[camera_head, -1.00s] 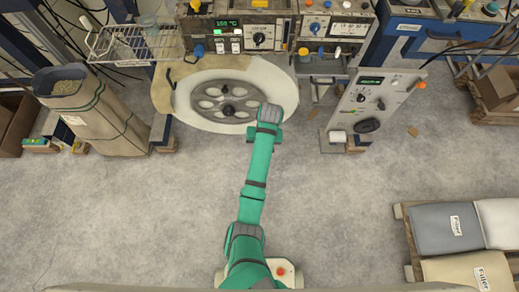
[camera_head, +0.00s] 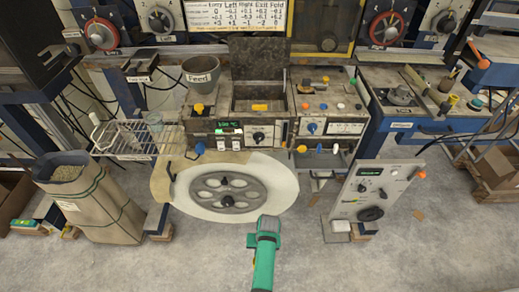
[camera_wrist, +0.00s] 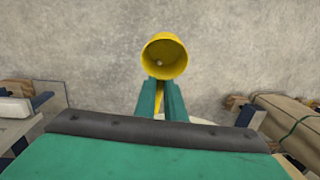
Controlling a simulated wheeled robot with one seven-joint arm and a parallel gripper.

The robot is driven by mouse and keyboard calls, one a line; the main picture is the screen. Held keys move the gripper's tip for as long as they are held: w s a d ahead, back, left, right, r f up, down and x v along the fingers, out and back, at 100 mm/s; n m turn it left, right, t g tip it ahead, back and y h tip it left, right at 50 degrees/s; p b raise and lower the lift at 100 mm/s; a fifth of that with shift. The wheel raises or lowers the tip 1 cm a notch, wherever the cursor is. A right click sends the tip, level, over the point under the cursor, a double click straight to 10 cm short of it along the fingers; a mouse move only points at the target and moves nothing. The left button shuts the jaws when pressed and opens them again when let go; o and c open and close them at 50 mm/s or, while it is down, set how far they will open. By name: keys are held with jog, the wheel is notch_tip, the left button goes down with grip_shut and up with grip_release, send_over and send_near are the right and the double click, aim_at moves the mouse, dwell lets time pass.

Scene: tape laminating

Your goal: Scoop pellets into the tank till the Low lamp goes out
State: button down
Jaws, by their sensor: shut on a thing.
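My gripper (camera_wrist: 161,98) is shut on the handle of a yellow scoop (camera_wrist: 165,57) in the wrist view. The scoop's round mouth faces the camera; one small pale speck shows inside, otherwise it looks empty. In the head view, the end of my arm (camera_head: 265,228) is over the floor, just in front of the large spoked wheel. An open sack (camera_head: 110,205) filled with pale grains stands at the left. An open-topped dark metal box (camera_head: 243,104), possibly the tank, sits on the machine behind the wheel, its lid raised. I cannot make out the Low lamp.
The spoked wheel (camera_head: 225,192) lies between my arm and the machine. A grey bucket marked Feed (camera_head: 201,77) stands left of the box. A wire rack (camera_head: 130,140) juts out near the sack. A tilted control panel (camera_head: 375,190) stands right. The front floor is clear.

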notch_tip(320, 180, up, 12)
jog(key=w, duration=0.2)
jog(key=shift+w+d, duration=0.15)
jog(key=shift+w, duration=0.25)
